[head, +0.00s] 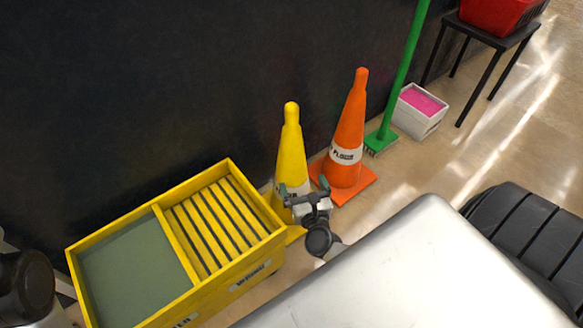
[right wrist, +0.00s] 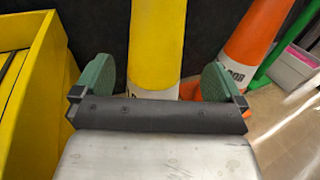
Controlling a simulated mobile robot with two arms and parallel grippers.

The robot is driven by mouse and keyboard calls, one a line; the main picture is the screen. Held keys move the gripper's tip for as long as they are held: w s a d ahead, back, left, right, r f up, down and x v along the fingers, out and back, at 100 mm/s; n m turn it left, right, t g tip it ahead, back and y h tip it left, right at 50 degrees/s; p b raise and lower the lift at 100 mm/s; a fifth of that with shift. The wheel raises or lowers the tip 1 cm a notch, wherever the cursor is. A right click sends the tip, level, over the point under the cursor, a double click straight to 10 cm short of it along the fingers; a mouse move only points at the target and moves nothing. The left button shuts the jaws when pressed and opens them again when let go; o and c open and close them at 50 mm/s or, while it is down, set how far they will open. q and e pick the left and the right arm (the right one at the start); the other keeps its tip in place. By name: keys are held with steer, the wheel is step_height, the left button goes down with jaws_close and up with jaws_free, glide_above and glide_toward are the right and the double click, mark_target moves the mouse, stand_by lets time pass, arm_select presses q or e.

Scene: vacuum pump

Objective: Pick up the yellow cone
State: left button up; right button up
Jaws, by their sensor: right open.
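The yellow cone (head: 291,150) stands upright on the floor by the dark wall, between the yellow bin and an orange cone. My right gripper (head: 304,190) is in front of it, over its lower part in the head view. In the right wrist view the yellow cone (right wrist: 158,45) rises ahead, between the two green fingertips of the right gripper (right wrist: 157,80). The fingers are apart and hold nothing. Whether they reach around the cone or stop short of it, I cannot tell. The cone's base is mostly hidden. My left gripper is not in view.
The yellow two-part bin (head: 150,318) stands close on the left. The orange cone (head: 350,125) stands close on the right. Beyond it are a green broom (head: 402,75), a white box (head: 418,120) with pink contents, and a black table (head: 490,36) bearing a red basket (head: 497,14).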

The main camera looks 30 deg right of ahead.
mark_target(295, 167)
steer(key=b+x, duration=0.2)
steer(key=x, duration=0.7)
steer(key=shift+w+a, duration=0.1)
steer(key=shift+a, duration=0.05)
steer(key=shift+c, duration=0.3)
steer(key=c, duration=1.4)
steer(key=shift+r, duration=0.15)
steer(key=shift+c, duration=0.9)
steer(key=shift+r, duration=0.2)
